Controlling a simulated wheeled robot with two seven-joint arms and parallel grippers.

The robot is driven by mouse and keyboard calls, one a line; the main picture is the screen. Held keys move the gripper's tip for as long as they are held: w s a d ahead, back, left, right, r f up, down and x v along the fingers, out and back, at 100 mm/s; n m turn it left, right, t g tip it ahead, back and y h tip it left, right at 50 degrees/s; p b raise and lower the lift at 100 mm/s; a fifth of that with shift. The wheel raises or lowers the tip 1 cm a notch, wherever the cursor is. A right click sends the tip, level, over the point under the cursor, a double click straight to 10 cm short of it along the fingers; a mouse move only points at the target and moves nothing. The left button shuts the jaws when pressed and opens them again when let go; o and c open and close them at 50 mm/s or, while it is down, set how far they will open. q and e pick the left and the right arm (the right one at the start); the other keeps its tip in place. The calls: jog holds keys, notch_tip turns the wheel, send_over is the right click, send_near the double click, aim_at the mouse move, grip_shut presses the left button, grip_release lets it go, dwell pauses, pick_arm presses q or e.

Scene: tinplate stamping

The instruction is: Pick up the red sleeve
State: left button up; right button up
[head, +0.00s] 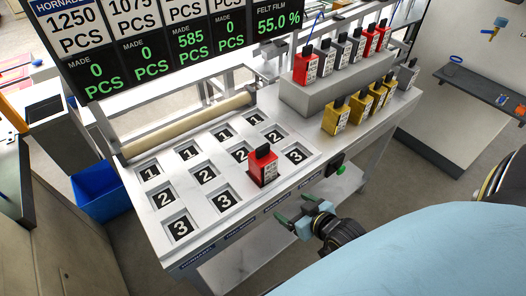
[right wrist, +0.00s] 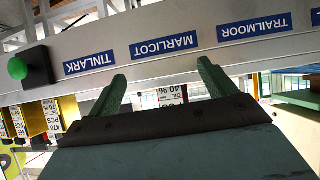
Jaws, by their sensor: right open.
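A red sleeve (head: 264,170) with a black top and a white label stands upright on the white table, over a cell in the front row of the numbered grid. More red sleeves stand on the grey step: one at its front left (head: 305,67) and two towards its far end (head: 370,42). My right gripper (head: 295,209) is open and empty, just off the table's front edge, in front of and to the right of the grid sleeve. In the right wrist view its green fingers (right wrist: 162,84) are apart. A white label shows between them, its object mostly hidden. My left gripper is not in view.
Several yellow sleeves (head: 336,117) stand in front of the grey step (head: 297,95). A box with a green button (head: 340,168) sits on the table's front edge. A roller (head: 190,124) lies behind the grid. A blue bin (head: 98,190) stands left of the table.

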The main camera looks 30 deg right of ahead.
jog(key=t+p, duration=0.2)
send_near(269, 169)
jog(key=shift+y, duration=0.3)
jog(key=x, duration=0.5)
jog(key=b+x, duration=0.1)
jog(key=x, duration=0.2)
jog(key=shift+w+d+f, duration=0.15)
jog(key=shift+w+d, duration=0.1)
jog(key=x, duration=0.5)
jog(key=shift+d, duration=0.1)
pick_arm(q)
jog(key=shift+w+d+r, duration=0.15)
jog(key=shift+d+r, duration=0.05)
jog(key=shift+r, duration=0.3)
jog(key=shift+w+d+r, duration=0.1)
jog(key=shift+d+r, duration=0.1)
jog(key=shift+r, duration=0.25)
pick_arm(e)
jog(key=c, duration=1.4)
jog(key=shift+c, duration=1.2)
jog(key=shift+r, duration=0.3)
